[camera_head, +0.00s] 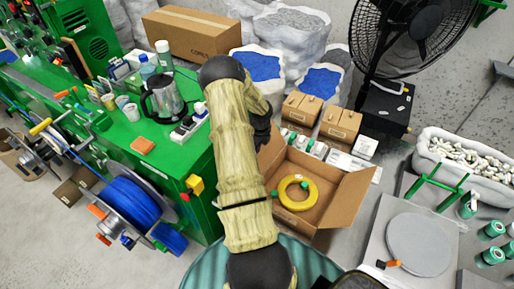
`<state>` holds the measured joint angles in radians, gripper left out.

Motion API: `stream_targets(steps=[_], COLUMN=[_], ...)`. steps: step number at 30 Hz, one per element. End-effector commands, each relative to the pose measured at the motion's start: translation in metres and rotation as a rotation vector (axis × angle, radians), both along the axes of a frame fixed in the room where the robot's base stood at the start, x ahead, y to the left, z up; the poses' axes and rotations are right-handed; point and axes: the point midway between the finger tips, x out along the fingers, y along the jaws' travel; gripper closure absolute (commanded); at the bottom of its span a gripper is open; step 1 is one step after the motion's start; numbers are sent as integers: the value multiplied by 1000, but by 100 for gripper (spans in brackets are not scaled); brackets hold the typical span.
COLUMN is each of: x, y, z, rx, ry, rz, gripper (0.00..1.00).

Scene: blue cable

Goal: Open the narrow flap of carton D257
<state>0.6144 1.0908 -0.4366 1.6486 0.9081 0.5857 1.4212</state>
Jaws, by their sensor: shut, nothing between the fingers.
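An open brown carton (322,168) stands on the floor right of my arm, with a yellow coil (297,192) inside. Its right flap (347,198) is folded outward, and another flap (271,152) stands up at its left back corner, partly behind my arm. The front left side of the carton is hidden by my arm. I cannot read D257 on any carton. My gripper (262,138) is a dark shape beside the left back flap, mostly hidden behind my forearm; it is shut and empty. I cannot tell whether it touches the flap.
Small closed cartons (339,123) and white boxes (350,163) stand behind the open carton. A green bench (200,171) with a kettle (163,98) is left. A long carton (192,35), a fan (410,35) and a grey platform (388,222) stand around.

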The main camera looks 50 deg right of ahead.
Motion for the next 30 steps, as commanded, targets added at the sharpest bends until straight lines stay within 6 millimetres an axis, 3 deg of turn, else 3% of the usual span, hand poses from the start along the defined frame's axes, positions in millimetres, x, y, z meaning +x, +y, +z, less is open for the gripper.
stream_targets(steps=[7, 20, 30], x=[0, 2, 30], y=[0, 1, 1], z=[11, 13, 28], rx=[0, 0, -2], ry=[0, 0, 0], rz=[0, 2, -3], gripper=[100, 100, 100])
